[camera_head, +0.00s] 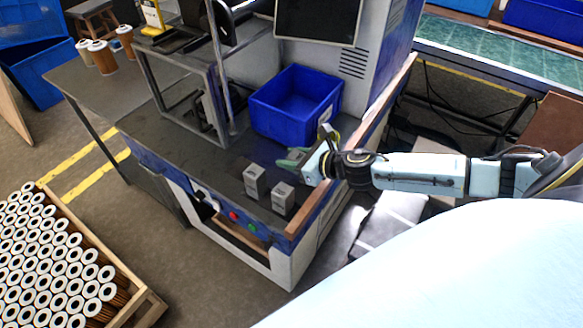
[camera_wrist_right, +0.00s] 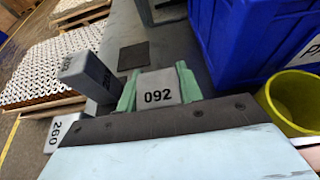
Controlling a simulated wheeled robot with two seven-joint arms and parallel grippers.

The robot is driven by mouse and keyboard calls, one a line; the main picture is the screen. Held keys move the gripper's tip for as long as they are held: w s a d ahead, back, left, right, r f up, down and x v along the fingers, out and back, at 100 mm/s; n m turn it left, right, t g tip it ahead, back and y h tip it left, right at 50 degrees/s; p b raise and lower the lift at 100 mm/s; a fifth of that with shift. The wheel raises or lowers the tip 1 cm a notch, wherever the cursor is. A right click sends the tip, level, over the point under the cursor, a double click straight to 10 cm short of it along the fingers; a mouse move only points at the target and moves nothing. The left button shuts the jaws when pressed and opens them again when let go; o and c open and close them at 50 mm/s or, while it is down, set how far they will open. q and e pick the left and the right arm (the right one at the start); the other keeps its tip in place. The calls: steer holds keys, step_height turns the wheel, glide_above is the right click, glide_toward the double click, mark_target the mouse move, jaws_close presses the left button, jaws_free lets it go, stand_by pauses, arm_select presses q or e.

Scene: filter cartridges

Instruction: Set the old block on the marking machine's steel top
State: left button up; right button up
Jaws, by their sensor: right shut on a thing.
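My right gripper (camera_head: 293,160) is over the marking machine's steel top (camera_head: 222,172), between the blue bin and two grey blocks. Two other grey blocks, one at the left (camera_head: 255,181) and one at the right (camera_head: 283,199), stand upright near the front edge. In the wrist view one block reads 260 (camera_wrist_right: 65,133). My left gripper is not in view.
A blue bin (camera_head: 295,105) stands just behind my right gripper. A yellow round container (camera_wrist_right: 295,98) is at the right of the wrist view. A dark square (camera_wrist_right: 133,57) lies on the top. A crate of filter cartridges (camera_head: 125,285) stands at the lower left.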

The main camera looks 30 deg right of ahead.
step_height(320, 180, down, 3)
steer(key=shift+f+b, duration=0.1)
steer(key=shift+b, duration=0.4)
steer(key=o, duration=0.6)
steer(key=shift+f, duration=0.1)
steer(key=o, duration=0.5)
